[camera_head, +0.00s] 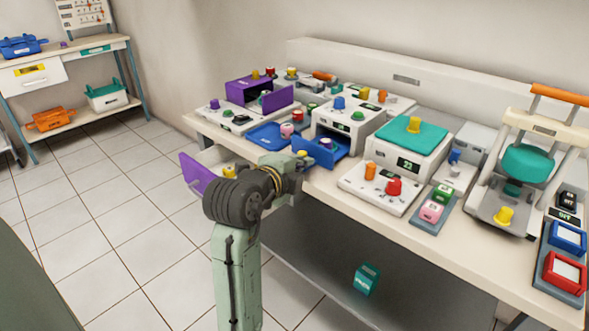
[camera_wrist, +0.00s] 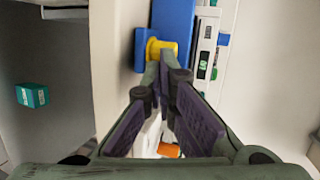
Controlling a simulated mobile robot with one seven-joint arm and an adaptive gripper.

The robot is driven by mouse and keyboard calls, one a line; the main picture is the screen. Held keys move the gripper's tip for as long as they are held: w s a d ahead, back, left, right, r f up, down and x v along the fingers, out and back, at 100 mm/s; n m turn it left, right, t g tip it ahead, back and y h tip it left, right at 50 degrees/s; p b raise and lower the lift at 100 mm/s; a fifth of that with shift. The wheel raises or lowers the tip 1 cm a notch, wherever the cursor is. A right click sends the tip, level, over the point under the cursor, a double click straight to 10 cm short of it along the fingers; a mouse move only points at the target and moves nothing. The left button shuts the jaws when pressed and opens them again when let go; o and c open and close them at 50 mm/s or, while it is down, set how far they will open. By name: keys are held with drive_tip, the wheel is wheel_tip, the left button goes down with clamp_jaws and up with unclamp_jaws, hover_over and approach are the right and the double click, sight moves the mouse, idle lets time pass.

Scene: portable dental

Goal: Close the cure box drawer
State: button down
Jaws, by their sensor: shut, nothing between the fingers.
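A white box (camera_head: 352,122) with a small display and a blue knob on top stands on the bench, its blue drawer (camera_head: 328,153) pulled out toward the front edge. I take this as the cure box, though its label is unreadable. The blue drawer (camera_wrist: 171,20) also shows at the top of the wrist view, with its yellow knob (camera_wrist: 161,48). My gripper (camera_wrist: 164,72) is shut and empty, its fingertips right at the yellow knob; whether they touch it I cannot tell. In the head view my wrist hides the fingertips.
A purple drawer front (camera_head: 196,174) sticks out at the bench's left front. A teal-topped box (camera_head: 410,135) stands right of the white box. A teal carton (camera_head: 366,279) sits on the lower shelf. Open floor (camera_head: 120,225) lies left of the bench.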

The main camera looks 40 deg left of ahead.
sight(320, 153)
drive_tip(key=w, duration=0.5)
drive_tip(key=w+b, duration=0.1)
drive_tip(key=w, duration=0.1)
drive_tip(key=shift+w+d, duration=0.3)
drive_tip(key=shift+d, duration=0.05)
drive_tip(key=shift+s+f, duration=0.1)
